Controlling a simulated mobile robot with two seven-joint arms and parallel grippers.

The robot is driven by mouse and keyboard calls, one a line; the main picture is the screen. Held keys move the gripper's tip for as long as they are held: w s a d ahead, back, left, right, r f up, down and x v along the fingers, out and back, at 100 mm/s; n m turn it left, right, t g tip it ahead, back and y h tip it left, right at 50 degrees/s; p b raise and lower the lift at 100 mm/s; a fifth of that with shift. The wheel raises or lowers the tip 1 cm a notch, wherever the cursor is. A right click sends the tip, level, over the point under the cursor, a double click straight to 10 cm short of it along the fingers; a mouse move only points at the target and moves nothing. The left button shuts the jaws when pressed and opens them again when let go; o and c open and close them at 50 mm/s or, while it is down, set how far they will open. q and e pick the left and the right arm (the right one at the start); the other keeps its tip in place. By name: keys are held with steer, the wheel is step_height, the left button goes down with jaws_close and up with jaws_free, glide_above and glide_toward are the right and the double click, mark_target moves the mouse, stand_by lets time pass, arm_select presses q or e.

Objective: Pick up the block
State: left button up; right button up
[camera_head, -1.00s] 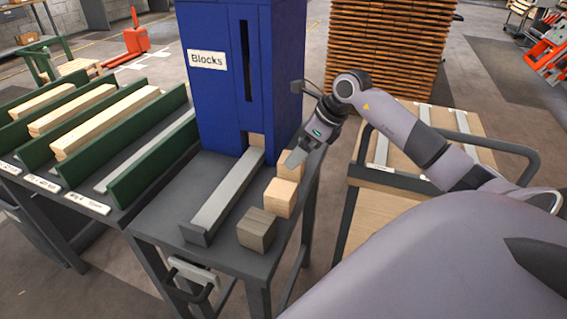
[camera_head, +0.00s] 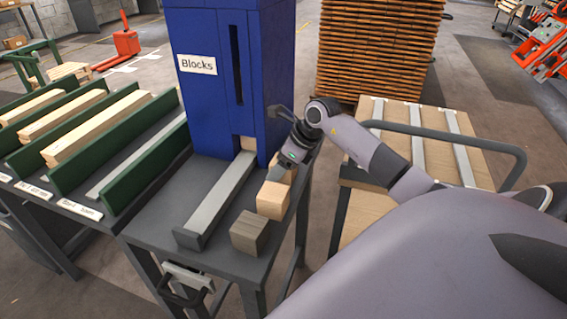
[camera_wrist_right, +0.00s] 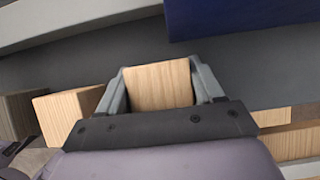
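My right gripper (camera_head: 281,172) is low over the table, around the rearmost loose light wood block. In the right wrist view this block (camera_wrist_right: 158,86) lies between the two fingers of the gripper (camera_wrist_right: 160,80), which sit close to its sides; I cannot tell whether they press on it. In the head view the gripper mostly hides that block. A second light wood block (camera_head: 272,201) stands in front of it, and a grey-brown block (camera_head: 249,232) stands nearest the front edge. My left gripper is not in view.
A blue dispenser (camera_head: 205,110) labelled "Blocks" stands behind, with a grey chute (camera_head: 215,200) running forward on the dark table (camera_head: 160,215). Green-walled racks with boards (camera_head: 95,130) are at left. A cart (camera_head: 425,135) and a wood stack (camera_head: 380,45) are at right and behind.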

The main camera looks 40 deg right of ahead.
steer(key=shift+c, duration=1.1)
steer(key=shift+r, duration=0.1)
steer(key=shift+r, duration=0.65)
step_height(320, 180, up, 2)
steer(key=shift+d+r, duration=0.1)
arm_select(q)
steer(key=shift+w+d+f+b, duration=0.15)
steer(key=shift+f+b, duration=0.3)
steer(key=shift+b, duration=0.3)
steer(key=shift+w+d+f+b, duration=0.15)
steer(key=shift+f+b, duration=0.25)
steer(key=shift+b, duration=0.35)
arm_select(e)
steer(key=s+d, duration=0.4)
steer(key=s, duration=0.4)
steer(key=s+d, duration=0.4)
steer(key=s, duration=0.4)
